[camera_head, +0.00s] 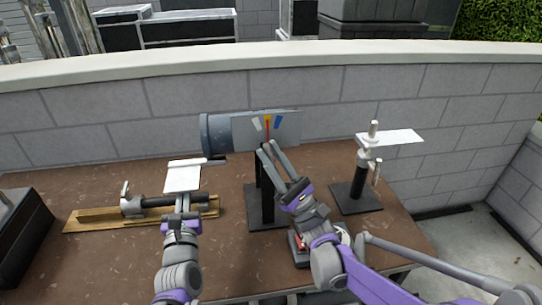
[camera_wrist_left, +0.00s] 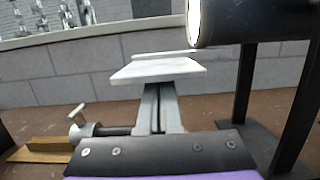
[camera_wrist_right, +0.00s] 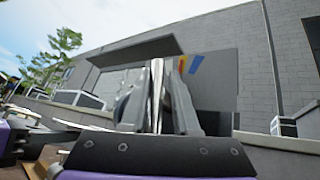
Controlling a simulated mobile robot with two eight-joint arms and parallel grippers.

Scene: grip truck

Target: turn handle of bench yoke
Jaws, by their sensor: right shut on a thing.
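A grey cylinder (camera_head: 217,131) with a flat panel stands on a black stand (camera_head: 260,207) on the brown bench; I take it as the bench yoke. The panel has white, yellow and blue marks and a red pointer (camera_head: 267,130); the marks also show in the right wrist view (camera_wrist_right: 192,64). My right gripper (camera_head: 270,149) is in front of the stand, below the panel, shut on a slim shiny bar (camera_wrist_right: 157,95), seemingly the handle.
A clamp (camera_head: 132,204) lies on a wooden board (camera_head: 88,219) at left. A stand with a white plate (camera_head: 395,137) is at right. A dark box (camera_head: 25,235) sits at the left edge. A block wall (camera_head: 100,105) runs behind the bench.

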